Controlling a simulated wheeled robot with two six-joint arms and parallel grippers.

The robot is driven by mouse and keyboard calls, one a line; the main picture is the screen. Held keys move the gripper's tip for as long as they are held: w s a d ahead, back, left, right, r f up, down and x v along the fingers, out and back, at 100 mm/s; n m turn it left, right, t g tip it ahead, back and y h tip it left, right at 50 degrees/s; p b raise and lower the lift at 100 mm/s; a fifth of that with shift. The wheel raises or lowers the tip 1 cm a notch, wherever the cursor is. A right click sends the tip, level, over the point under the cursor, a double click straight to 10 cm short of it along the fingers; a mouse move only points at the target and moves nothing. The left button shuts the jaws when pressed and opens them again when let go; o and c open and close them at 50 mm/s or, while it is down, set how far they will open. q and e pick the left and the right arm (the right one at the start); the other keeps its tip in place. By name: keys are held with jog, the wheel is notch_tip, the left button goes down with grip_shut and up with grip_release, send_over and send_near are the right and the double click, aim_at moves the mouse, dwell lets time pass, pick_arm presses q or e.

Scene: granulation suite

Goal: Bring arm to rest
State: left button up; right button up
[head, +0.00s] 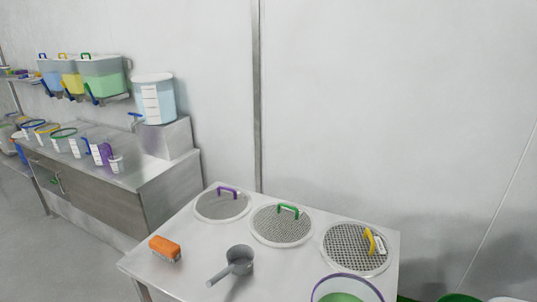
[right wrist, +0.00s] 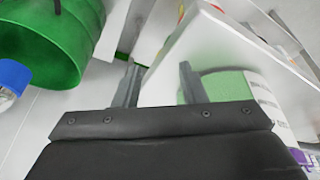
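My right gripper (right wrist: 159,82) shows in the right wrist view with its two fingers spread apart and nothing between them. A pale table edge and a container with green contents (right wrist: 232,86) lie beyond the fingers; I cannot tell the exact gap. Neither gripper shows in the head view, and my left gripper is in no view.
In the head view a steel table (head: 195,268) holds three round sieves, an orange brush (head: 165,248), a grey scoop (head: 239,260) and a purple-rimmed bucket (head: 343,297). A counter (head: 165,183) with tubs stands left. A green bin (right wrist: 50,45) shows beside my right gripper.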

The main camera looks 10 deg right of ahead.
jog(key=s+a+h, duration=0.1)
jog(key=s+a, duration=0.2)
jog(key=s, duration=1)
notch_tip(320, 180, down, 24)
jog(key=d+f+g, duration=0.1)
jog(key=d+g, duration=0.1)
jog(key=s+a+f, duration=0.1)
jog(key=s+f, duration=1.4)
jog(key=f, duration=0.1)
jog(key=shift+s+m+g+y, duration=0.3)
jog(key=shift+s+g, duration=0.1)
